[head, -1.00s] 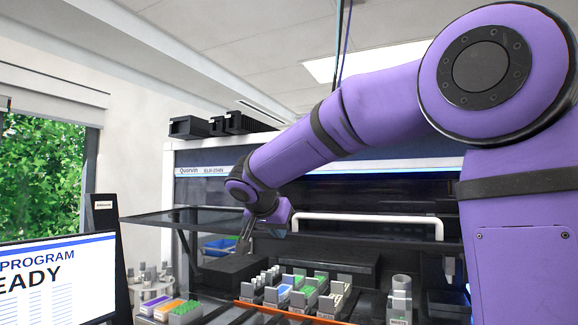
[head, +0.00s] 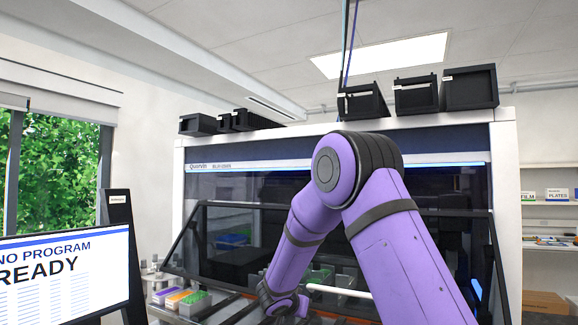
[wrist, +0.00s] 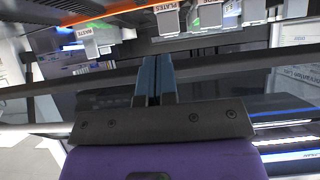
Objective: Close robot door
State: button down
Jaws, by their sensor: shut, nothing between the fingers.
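The robot door is a dark, see-through panel in a black frame (head: 350,209) on the front of the Quorvin machine (head: 330,145). It slants outward at the bottom, and its white handle (head: 340,291) is low, just right of my wrist. In the head view my arm reaches down in front of the door, and my fingertips are hidden. In the wrist view my gripper (wrist: 154,65) is shut and empty. Its fingers overlap a dark bar (wrist: 250,66) of the door. I cannot tell whether they touch it.
A monitor reading READY (head: 65,275) stands at the left. Colored tip racks (head: 180,298) sit on the machine's deck below the door. Black bins (head: 415,95) stand on top of the machine. A shelf (head: 550,220) is at the far right.

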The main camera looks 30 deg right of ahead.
jog(key=x, duration=1.4)
jog(key=shift+w+d+f, duration=0.25)
jog(key=shift+w+d, duration=0.15)
jog(key=shift+d, duration=0.25)
jog(key=shift+a+r, duration=0.1)
jog(key=v, duration=1.1)
jog(key=s+a+r+n+g+y, duration=0.1)
jog(key=s+a+r, duration=0.1)
jog(key=s+r, duration=0.7)
jog(key=s+a+r+n+g+y, duration=0.1)
jog(key=s+r, duration=0.5)
jog(key=s, duration=0.5)
jog(key=s+a+r+n+y, duration=0.1)
jog(key=s+a+n+y, duration=0.2)
jog(key=s, duration=0.9)
jog(key=s+a+r+n+y, duration=0.1)
jog(key=s+a+n+y, duration=0.3)
jog(key=s+a, duration=0.5)
jog(key=s+n, duration=0.1)
jog(key=s, duration=0.3)
jog(key=shift+r+n, duration=0.25)
jog(key=shift+n, duration=0.15)
